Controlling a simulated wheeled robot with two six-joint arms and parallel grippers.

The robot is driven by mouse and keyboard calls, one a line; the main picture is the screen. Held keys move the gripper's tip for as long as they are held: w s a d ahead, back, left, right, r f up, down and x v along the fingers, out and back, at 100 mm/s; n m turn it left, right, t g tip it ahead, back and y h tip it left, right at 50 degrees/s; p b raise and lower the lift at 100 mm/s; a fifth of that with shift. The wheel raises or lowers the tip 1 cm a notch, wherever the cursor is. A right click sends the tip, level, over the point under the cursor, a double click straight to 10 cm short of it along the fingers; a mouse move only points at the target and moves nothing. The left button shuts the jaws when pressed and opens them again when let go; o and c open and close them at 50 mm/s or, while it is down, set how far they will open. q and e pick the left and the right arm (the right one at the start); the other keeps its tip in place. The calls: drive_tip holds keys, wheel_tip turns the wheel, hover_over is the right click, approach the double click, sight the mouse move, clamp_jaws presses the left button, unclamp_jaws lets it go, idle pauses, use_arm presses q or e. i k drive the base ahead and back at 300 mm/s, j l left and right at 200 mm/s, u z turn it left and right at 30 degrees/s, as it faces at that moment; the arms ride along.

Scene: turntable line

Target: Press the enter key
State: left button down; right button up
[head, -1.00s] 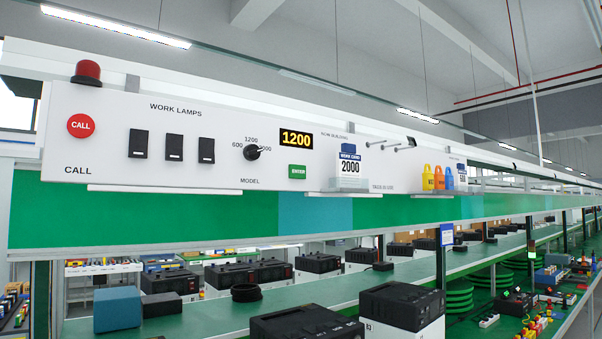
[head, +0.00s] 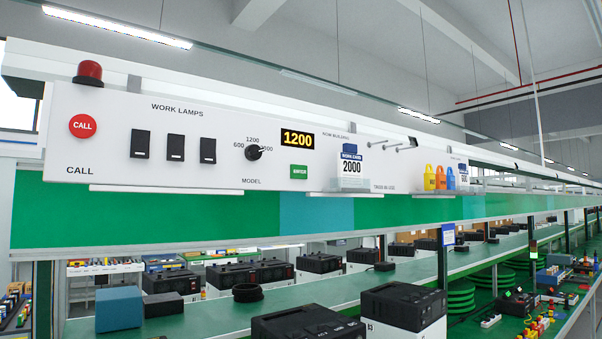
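The green enter key (head: 299,171) sits on the white control panel (head: 215,178), below the black display (head: 297,139) that reads 1200 in yellow. The key's lettering is blurred. Left of it is the black model knob (head: 254,152) with marks 600, 1200 and a third mark partly hidden by the knob. A work card (head: 350,166) reading 2000 stands in a clear holder to the right of the key. Neither of my grippers shows in the head view.
The panel also carries a red call button (head: 82,126), three black lamp switches (head: 176,147) and a red beacon (head: 89,71) on top. Coloured padlock-like tags (head: 440,178) hang farther right. Below, a green bench (head: 220,318) holds several black machines. The space before the panel looks clear.

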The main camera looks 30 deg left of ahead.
sight(296, 171)
drive_tip(key=u, duration=0.6)
drive_tip(key=i+l+u, duration=0.25)
drive_tip(key=u, duration=0.15)
drive_tip(key=i+l+u, duration=0.25)
drive_tip(key=u, duration=0.15)
drive_tip(key=i+l+u, duration=0.15)
drive_tip(key=l+u, duration=0.25)
drive_tip(key=i+l+u, duration=0.1)
drive_tip(key=l+u, duration=0.3)
drive_tip(key=i+l, duration=0.1)
drive_tip(key=l, duration=0.5)
drive_tip(key=i+l, duration=0.1)
drive_tip(key=l, duration=0.45)
drive_tip(key=i+u, duration=0.05)
